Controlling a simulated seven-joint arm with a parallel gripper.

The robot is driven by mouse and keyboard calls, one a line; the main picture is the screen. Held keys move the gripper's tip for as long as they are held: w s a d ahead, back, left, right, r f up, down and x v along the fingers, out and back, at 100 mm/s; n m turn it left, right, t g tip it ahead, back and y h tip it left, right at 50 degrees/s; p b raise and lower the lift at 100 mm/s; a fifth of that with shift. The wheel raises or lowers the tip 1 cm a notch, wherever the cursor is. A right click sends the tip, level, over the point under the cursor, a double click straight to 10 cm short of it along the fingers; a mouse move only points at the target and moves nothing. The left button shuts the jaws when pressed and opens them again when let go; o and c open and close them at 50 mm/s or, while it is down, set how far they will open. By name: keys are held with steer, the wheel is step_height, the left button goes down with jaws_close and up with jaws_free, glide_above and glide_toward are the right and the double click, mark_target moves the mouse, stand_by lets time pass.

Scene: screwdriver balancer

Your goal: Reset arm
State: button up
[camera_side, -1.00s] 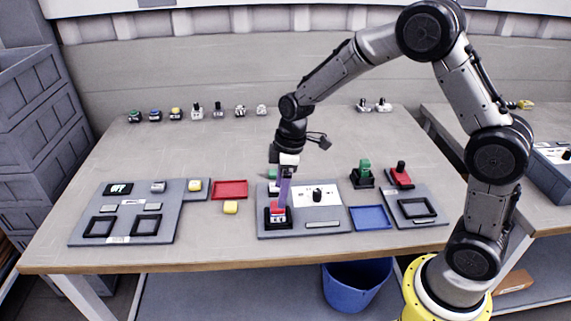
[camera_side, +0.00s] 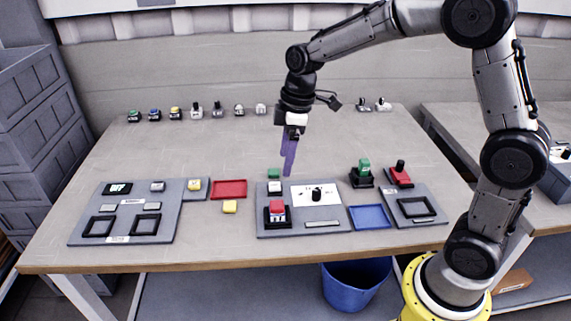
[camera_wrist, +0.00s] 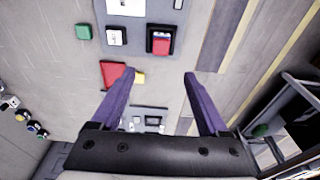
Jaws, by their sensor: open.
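My gripper (camera_side: 288,172) hangs above the table behind the middle grey panel (camera_side: 335,230), its purple fingers pointing down and touching nothing. In the wrist view my gripper (camera_wrist: 160,76) shows two purple fingers spread apart with nothing between them. A red-topped block (camera_side: 277,208) sits in a black square frame on the middle panel, below and in front of the fingers. It also shows in the wrist view (camera_wrist: 160,42). The task names no other object.
A left grey panel (camera_side: 128,235) holds two black frames. A red tray (camera_side: 230,189), yellow block (camera_side: 230,207) and blue tray (camera_side: 370,217) lie nearby. Green (camera_side: 363,168) and red (camera_side: 400,172) pieces stand at right. Several small pieces line the back. A blue bin (camera_side: 355,283) is below.

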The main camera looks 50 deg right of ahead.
steer(key=s+r+m+t, duration=0.1)
steer(key=s+r+t, duration=0.2)
steer(key=s+r, duration=0.85)
steer(key=s+f+m, duration=0.2)
steer(key=s+m, duration=0.2)
steer(key=s, duration=0.2)
steer(key=s+d+f+m+t+h, duration=0.1)
steer(key=s+f+m, duration=0.1)
steer(key=s+m, duration=0.2)
steer(key=s, duration=0.2)
steer(key=shift+s+f, duration=0.25)
steer(key=shift+s, duration=0.15)
steer(key=shift+d, duration=0.1)
